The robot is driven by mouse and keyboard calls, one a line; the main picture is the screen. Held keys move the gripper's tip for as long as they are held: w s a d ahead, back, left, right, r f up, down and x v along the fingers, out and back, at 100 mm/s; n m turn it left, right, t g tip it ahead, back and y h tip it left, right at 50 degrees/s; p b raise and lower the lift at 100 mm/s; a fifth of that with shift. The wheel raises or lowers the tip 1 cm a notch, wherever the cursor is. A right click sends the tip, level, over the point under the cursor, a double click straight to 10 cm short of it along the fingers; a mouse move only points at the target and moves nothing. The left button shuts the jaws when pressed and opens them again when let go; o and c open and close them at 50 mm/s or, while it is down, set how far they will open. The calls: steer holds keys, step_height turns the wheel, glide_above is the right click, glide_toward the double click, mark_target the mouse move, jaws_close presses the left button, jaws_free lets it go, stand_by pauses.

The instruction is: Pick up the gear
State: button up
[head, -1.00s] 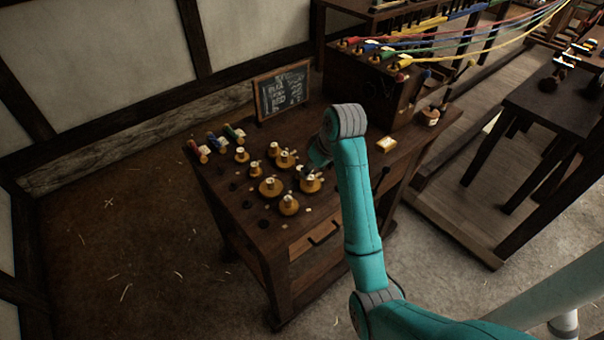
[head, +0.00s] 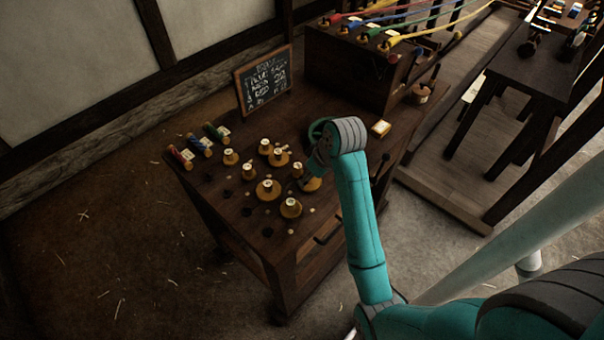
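Several round brass-coloured gears with pale tags stand on the dark wooden table (head: 215,222). Among them are one gear (head: 267,190) in the middle, one (head: 290,208) towards the front and a smaller one (head: 230,157) at the left. Another gear (head: 312,184) sits at the right of the group, partly hidden by my wrist. My gripper (head: 304,178) is low over this right side, at or just above that gear. My own wrist covers most of it, so its fingers and any contact cannot be made out. Which gear the task means is not clear.
A chalkboard (head: 263,80) stands at the table's back. Red, blue and green spools (head: 198,145) lie at the left corner. A dark box (head: 355,75) with coloured ropes stands at the back right. A small pale-topped block (head: 380,128) lies right of my wrist.

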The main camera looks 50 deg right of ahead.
steer(key=shift+f, duration=0.1)
jaws_close()
steer(key=shift+w, duration=0.1)
stand_by(0.3)
